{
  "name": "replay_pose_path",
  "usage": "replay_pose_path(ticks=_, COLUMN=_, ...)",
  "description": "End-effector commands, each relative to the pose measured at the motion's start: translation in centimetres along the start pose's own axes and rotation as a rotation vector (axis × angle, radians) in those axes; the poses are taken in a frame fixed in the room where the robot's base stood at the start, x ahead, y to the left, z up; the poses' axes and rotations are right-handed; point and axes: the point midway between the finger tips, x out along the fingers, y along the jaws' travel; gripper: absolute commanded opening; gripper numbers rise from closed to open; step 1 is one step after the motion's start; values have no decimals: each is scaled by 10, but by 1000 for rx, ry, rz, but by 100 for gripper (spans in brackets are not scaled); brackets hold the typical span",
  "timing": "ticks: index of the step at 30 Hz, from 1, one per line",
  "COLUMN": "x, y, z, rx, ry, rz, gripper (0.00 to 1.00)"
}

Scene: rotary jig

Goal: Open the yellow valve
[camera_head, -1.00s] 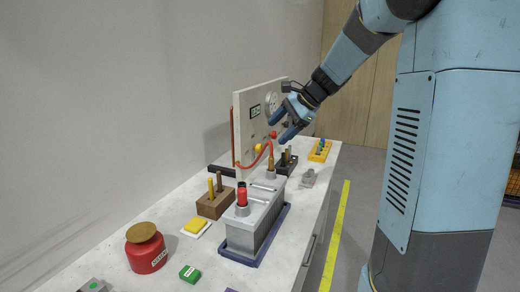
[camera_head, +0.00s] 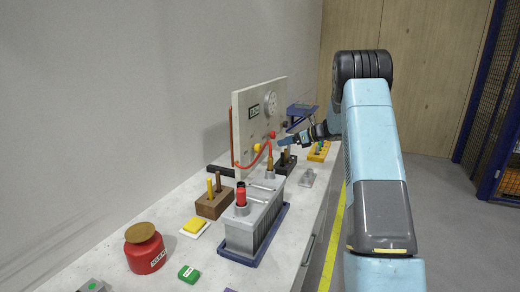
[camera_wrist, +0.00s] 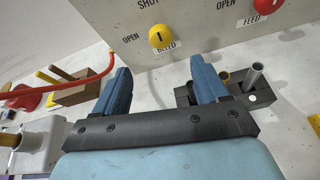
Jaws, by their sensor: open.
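The yellow valve (camera_wrist: 161,37) is a round yellow knob with a dark slot, on the white panel face above the label BLEED. The word OPEN is printed to its left. In the head view the yellow valve (camera_head: 258,148) is small, low on the panel's front. My gripper (camera_wrist: 160,70) is open and empty, its two blue fingers pointing at the panel. The valve appears between and beyond the fingertips, apart from them. In the head view my gripper (camera_head: 281,142) is in front of the panel, right of the valve.
A red FEED knob (camera_wrist: 271,4) sits right of the valve on the white panel (camera_head: 243,120). A red hose (camera_wrist: 75,82) curves on the left. A dark block with pegs (camera_wrist: 236,94) stands below right. A grey battery-like box (camera_head: 240,238) stands nearer on the bench.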

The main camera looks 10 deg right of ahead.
Motion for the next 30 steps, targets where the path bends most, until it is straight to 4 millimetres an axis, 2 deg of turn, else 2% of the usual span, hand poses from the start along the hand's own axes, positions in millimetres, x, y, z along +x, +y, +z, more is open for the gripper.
replay_pose_path(ticks=5, x=12, y=-3, z=-1, rx=10, ry=-6, rz=-1, gripper=73)
replay_pose_path(ticks=21, x=102, y=-3, z=-2, rx=9, ry=-4, rz=-1, gripper=73)
replay_pose_path(ticks=30, x=133, y=-3, z=0, rx=8, ry=-5, rz=-3, gripper=73)
